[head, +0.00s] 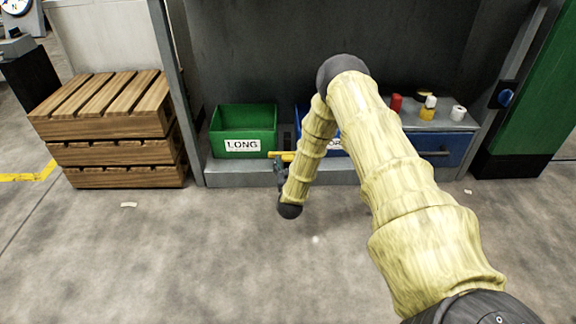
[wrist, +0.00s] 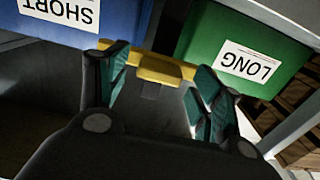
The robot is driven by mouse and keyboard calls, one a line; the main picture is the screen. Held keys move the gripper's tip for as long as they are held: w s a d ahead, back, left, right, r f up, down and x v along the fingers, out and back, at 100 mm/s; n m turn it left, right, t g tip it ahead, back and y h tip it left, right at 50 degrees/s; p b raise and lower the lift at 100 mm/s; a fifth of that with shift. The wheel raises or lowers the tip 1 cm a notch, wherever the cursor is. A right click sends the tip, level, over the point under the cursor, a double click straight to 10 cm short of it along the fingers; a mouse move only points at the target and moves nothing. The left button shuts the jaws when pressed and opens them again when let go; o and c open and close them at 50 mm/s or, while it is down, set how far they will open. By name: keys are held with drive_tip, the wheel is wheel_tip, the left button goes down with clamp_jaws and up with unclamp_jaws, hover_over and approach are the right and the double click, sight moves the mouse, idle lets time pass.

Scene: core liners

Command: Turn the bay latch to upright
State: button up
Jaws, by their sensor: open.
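A yellow bar (head: 287,156), which looks like the bay latch, lies roughly level at the front of the bay, between the green and blue bins. My gripper (wrist: 160,88) is open, with one teal-padded finger on each side of that block. I cannot tell whether either finger touches it. In the head view my gripper (head: 279,162) is small and dark at the bar's left part; my forearm hides some of the bar.
The green LONG bin (head: 243,131) stands left of the bar, and the blue SHORT bin (wrist: 75,18) stands on its other side, mostly behind my arm. A wooden crate stack (head: 115,130) stands at the left. Small containers (head: 429,107) sit at the right. The floor in front is mostly clear.

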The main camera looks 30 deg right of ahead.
drive_tip(key=shift+w+d, duration=0.3)
drive_tip(key=shift+w, duration=0.15)
drive_tip(key=c, duration=1.5)
drive_tip(key=shift+o, duration=0.2)
